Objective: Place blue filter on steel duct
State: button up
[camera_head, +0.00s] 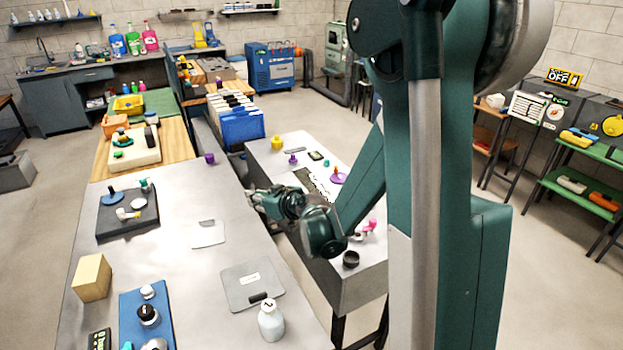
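A blue slab-like panel (243,128) stands upright at the near end of a row of white panels, behind the benches; it looks like the blue filter. A long grey metal box-shaped bench (362,288) at centre right may be the steel duct; I cannot tell for sure. My gripper (252,197) is over the gap between the left grey table and this long grey bench, pointing left. It is apart from the blue panel, nearer the camera. Its fingers are small and partly hidden, and I see nothing clearly held in them.
The left grey table (190,265) holds a tan block (92,277), a blue mat (133,308), a white bottle (271,322) and a grey plate (240,290). Small coloured items, including a black cup (351,259), stand on the long bench. My arm hides part of it.

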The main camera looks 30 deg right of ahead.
jog(key=s+d+m+h, duration=0.1)
jog(key=s+d, duration=0.4)
jog(key=d, duration=0.4)
jog(key=s+d+r+m+h, duration=0.1)
jog(key=s+d, duration=0.4)
jog(key=d, duration=0.4)
jog(key=s+d+r+m+h, duration=0.1)
jog(key=s+d, duration=0.5)
jog(key=d, duration=0.4)
jog(key=shift+r+m+t+p, duration=0.25)
jog(key=shift+m+t+p, duration=0.05)
jog(key=shift+t+p, duration=0.1)
jog(key=shift+w+f, duration=0.1)
jog(key=shift+f+b, duration=0.95)
jog(key=shift+f, duration=1.9)
jog(key=shift+f+b, duration=0.7)
jog(key=shift+f, duration=1.35)
jog(key=shift+f, duration=0.2)
jog(key=o, duration=0.9)
